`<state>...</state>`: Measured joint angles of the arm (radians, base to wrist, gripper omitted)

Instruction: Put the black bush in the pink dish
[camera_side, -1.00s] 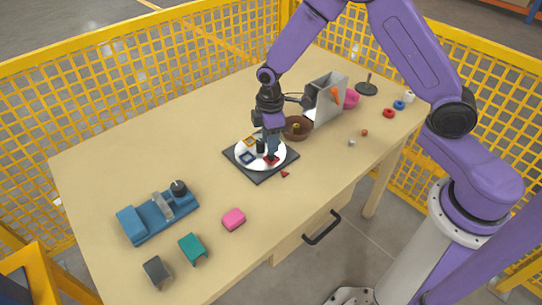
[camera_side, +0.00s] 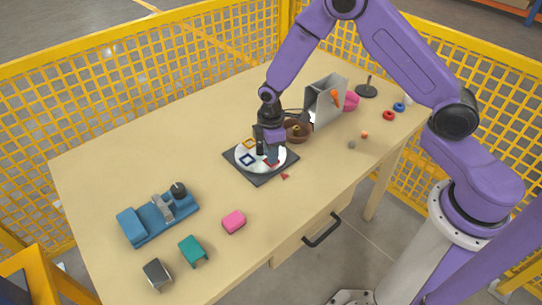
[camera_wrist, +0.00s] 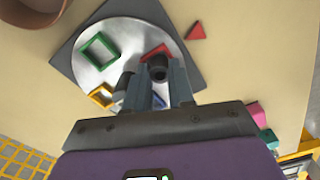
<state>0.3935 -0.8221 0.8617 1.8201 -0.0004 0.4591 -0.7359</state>
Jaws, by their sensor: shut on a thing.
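My gripper (camera_wrist: 156,84) is low over the white round plate and is shut on the black bush (camera_wrist: 157,68), a small dark cylinder with a hole in its top. In the side view my gripper (camera_side: 272,156) hides the bush. The bush is at the red square frame (camera_wrist: 152,51); I cannot tell whether it touches the plate. A separate dark upright post (camera_side: 260,147) stands beside the gripper near the plate's middle. The pink dish (camera_side: 351,101) is at the back right, partly hidden behind a grey open box.
The white plate (camera_side: 240,157) on its dark square base carries several coloured square frames. A brown bowl (camera_side: 303,133) and the grey box (camera_side: 322,103) stand right of it. A blue fixture (camera_side: 145,222), pink block (camera_side: 234,221) and teal block (camera_side: 193,250) are nearer. A red triangle (camera_wrist: 195,31) lies beside the base.

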